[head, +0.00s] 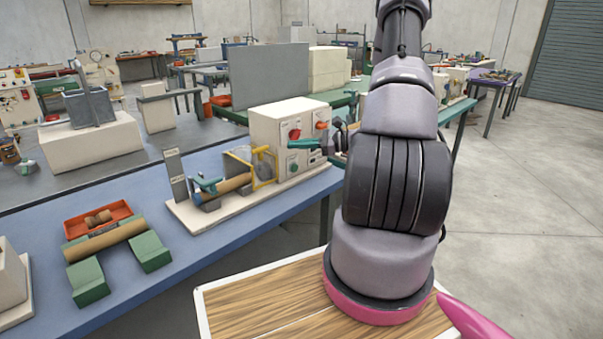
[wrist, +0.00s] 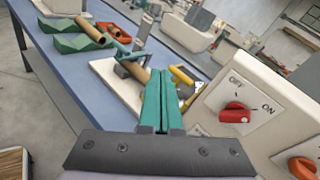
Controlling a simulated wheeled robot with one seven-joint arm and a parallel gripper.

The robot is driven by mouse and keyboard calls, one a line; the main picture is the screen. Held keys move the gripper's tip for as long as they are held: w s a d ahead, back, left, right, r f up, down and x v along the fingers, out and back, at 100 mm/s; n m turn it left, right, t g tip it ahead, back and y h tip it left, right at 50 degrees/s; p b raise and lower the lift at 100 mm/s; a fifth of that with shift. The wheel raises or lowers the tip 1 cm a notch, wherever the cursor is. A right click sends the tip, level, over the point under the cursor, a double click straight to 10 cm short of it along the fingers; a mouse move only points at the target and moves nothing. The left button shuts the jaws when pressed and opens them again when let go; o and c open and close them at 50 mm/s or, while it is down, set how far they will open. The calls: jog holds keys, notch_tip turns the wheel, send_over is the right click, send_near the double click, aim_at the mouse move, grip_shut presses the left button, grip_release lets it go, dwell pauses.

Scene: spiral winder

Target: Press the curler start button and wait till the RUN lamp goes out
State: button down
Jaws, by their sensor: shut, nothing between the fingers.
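The curler (head: 205,215) stands on the blue bench with a cream control box (head: 270,130) at its right end. The box's front carries a red knob (head: 295,134), an orange-red knob (head: 321,125) and a small green button (head: 293,168). In the wrist view the red knob (wrist: 236,113) sits on a plate marked OFF and ON; the orange-red knob (wrist: 303,168) is partly cut off. My gripper (head: 290,144) has its teal fingers shut and empty, in front of the box near the red knob. In the wrist view the fingers (wrist: 160,75) point along the curler. I cannot make out the RUN lamp.
To the left, another brown tube (head: 105,240) rests on green blocks (head: 88,283) beside a red tray (head: 78,231). The blue bench (head: 165,265) is clear between them.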

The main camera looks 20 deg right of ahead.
aim_at(295, 169)
jog(key=d+f+m+t+h, duration=0.3)
jog(key=d+f+m, duration=0.2)
jog(key=f, duration=0.3)
jog(key=s+d+f+m+t+h, duration=0.1)
jog(key=d+f+m+t+h, duration=0.3)
jog(key=d+f, duration=0.3)
notch_tip(295, 169, down, 2)
jog(key=shift+m+t, duration=0.3)
jog(key=shift+m, duration=0.5)
jog(key=shift+a, duration=0.1)
jog(key=x, duration=1.4)
jog(key=shift+f, duration=0.1)
